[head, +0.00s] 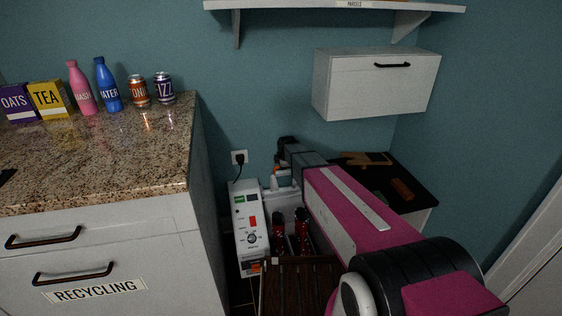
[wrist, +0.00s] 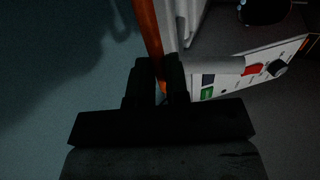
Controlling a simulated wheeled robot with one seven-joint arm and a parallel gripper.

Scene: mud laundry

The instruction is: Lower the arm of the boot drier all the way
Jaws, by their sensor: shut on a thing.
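The boot drier (head: 250,228) is a white box with a red switch, a dial and a green display, low on the floor right of the counter. Its panel also shows in the wrist view (wrist: 268,66). In the wrist view my gripper (wrist: 157,65) is shut on an orange bar (wrist: 147,28), which appears to be the boot drier's arm. A pale post runs close beside the bar. The bar's far end leaves the picture at the top. In the head view my arm hides much of the drier's right side, and the fingertips cannot be made out.
Two dark red boots (head: 302,228) stand beside the drier's panel, near a brown slatted surface (head: 292,284). A granite counter (head: 110,150) with bottles, cans and boxes is at left. A white wall cabinet (head: 375,85) hangs above a dark-topped unit (head: 415,184).

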